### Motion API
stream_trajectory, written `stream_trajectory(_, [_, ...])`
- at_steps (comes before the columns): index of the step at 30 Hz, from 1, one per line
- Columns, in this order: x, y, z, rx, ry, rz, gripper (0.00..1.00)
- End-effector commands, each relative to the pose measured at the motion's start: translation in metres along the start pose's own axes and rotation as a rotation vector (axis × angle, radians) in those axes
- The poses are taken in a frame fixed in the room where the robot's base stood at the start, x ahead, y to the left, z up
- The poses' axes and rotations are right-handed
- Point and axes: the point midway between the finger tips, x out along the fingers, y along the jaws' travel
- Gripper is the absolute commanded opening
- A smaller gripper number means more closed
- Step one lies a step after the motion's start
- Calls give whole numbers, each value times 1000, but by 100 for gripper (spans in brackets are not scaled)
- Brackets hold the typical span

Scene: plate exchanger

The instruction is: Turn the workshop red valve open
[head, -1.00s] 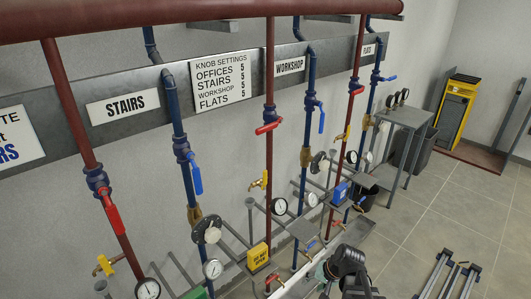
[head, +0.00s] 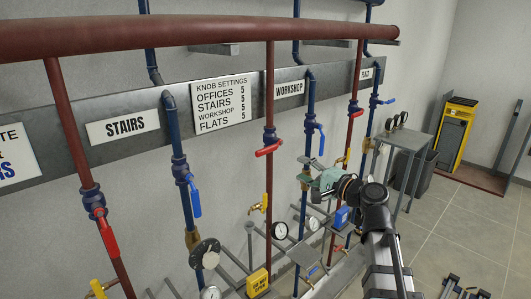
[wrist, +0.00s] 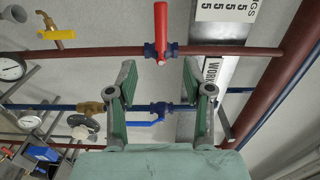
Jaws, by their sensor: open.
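The workshop red valve handle (head: 268,148) sits on a vertical red pipe just left of the WORKSHOP sign (head: 289,89). The handle lies crosswise to its pipe. In the wrist view the red handle (wrist: 160,30) is near the top centre, above and beyond the fingertips. My gripper (head: 306,170) is open, in front of the workshop blue pipe (head: 311,105) and right of and below the red handle. In the wrist view my open gripper (wrist: 160,80) has nothing between its fingers. The blue valve handle (wrist: 145,122) shows behind them, lying along its pipe.
A thick red pipe (head: 200,35) runs across the top. The stairs red handle (head: 108,237) and blue handle (head: 195,198) are at left. Brass taps (head: 260,204), gauges (head: 280,230) and a yellow tag (head: 257,281) sit low on the pipes. Open floor (head: 460,220) is at right.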

Motion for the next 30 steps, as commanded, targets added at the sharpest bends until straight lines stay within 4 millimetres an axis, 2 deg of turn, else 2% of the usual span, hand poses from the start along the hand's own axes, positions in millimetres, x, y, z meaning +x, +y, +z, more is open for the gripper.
stream_trajectory(5, [10,-3,-2,32,6,-8,51])
stream_trajectory(8, [24,-3,-2,32,5,-6,51])
stream_trajectory(24, [129,-4,-4,30,5,-5,51])
stream_trajectory(30, [158,-3,-3,29,5,-5,51])
